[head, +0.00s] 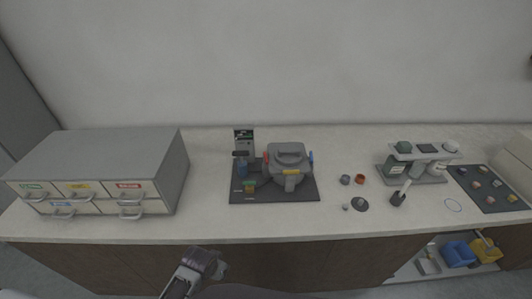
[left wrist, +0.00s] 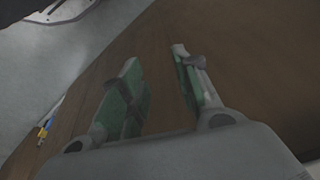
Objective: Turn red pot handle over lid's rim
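The grey pot (head: 290,173) with its grey lid (head: 290,150) stands on a dark mat (head: 300,196) in the middle of the counter. A small red handle (head: 266,158) is at the pot's left side and a blue handle (head: 311,157) is at its right side. The red handle looks upright beside the lid, but it is too small to tell whether it reaches over the rim. My left gripper (head: 208,264) is low in front of the counter, well away from the pot. In the left wrist view its green-padded fingers (left wrist: 157,62) are apart and empty. My right gripper is not in view.
A grey drawer cabinet (head: 110,155) stands left on the counter. A dark device (head: 243,145) stands behind the mat's left part. Small cups (head: 360,179) and a rack (head: 420,160) lie to the right. Below, an open shelf holds blue (head: 458,254) and yellow bins.

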